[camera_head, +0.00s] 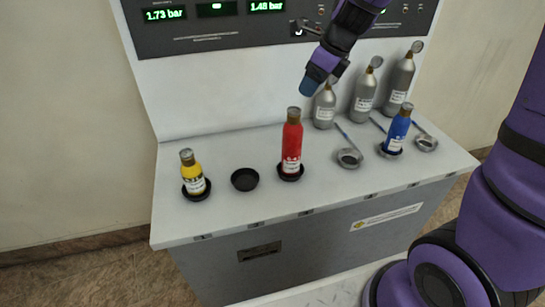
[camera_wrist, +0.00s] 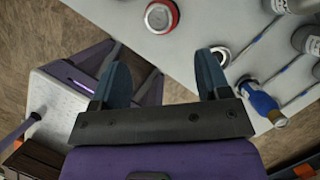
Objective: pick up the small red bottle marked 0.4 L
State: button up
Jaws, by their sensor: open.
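A red bottle (camera_head: 292,146) with a brown cap and a white label stands upright in a black round holder on the white bench top. The label is too small to read, and this is the only red bottle I can make out. My gripper (camera_head: 309,86) is open and empty, above and slightly right of the bottle, apart from it. In the wrist view its two fingers (camera_wrist: 163,76) are spread with nothing between them. A red-rimmed round thing (camera_wrist: 160,16) lies beyond them near the top edge; I cannot tell for certain that it is the bottle.
A yellow bottle (camera_head: 193,173) and an empty black holder (camera_head: 245,179) are left of the red bottle. A blue bottle (camera_head: 397,130) and an empty metal holder (camera_head: 349,158) are right. Several grey bottles (camera_head: 364,91) stand behind. A gauge panel (camera_head: 217,37) rises at the back.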

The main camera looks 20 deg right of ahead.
send_over(295, 109)
jog(key=s+d, duration=0.2)
jog(key=f, duration=0.4)
jog(key=shift+a+f, duration=0.1)
jog(key=shift+a, duration=0.15)
jog(key=shift+x, duration=3.15)
jog(key=shift+w, duration=0.1)
grip_shut()
